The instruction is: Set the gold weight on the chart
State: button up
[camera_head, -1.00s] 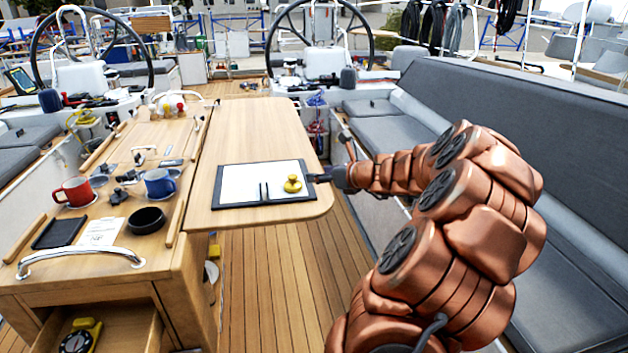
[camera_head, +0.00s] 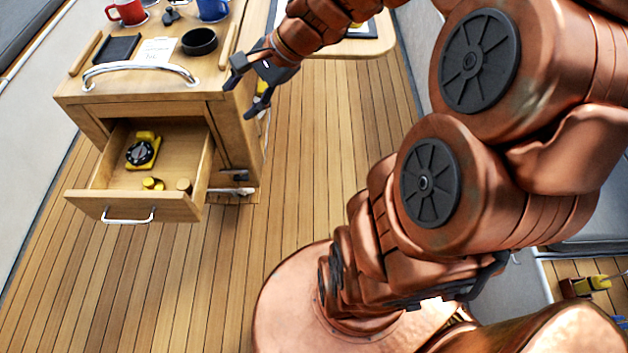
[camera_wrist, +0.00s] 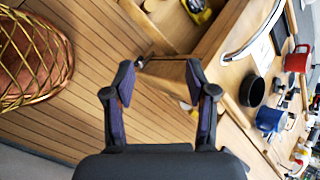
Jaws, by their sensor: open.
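My gripper (camera_head: 247,90) is open and empty beside the right side of the wooden cabinet, above the deck. In the wrist view its two fingers (camera_wrist: 160,74) stand apart with nothing between them. Small yellow pieces (camera_head: 153,184) lie in the open drawer.
The open drawer (camera_head: 130,207) also holds a yellow and black instrument (camera_head: 142,152). A black bowl (camera_head: 199,41), red mug (camera_head: 127,11) and blue mug (camera_head: 212,9) stand on the cabinet. Deck between is clear.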

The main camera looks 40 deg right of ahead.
jog(key=s+a+f+n+g+h, duration=0.1)
jog(key=s+a+f+n+g, duration=0.1)
jog(key=s+a+n, duration=0.3)
jog(key=s+a+f+n+g+h, duration=0.1)
jog(key=s+n+g, duration=0.15)
jog(key=s, duration=0.45)
jog(key=s+d+n+g+h, duration=0.1)
jog(key=s+d+n+h, duration=0.1)
jog(key=s+n, duration=0.2)
jog(key=s+d+f+n+g+h, duration=0.1)
jog(key=s+d+n+h, duration=0.1)
jog(key=s, duration=0.5)
jog(key=shift+s+d+f+n+h, duration=0.2)
jog(key=shift+d+f+n+h, duration=0.15)
jog(key=shift+n, duration=0.5)
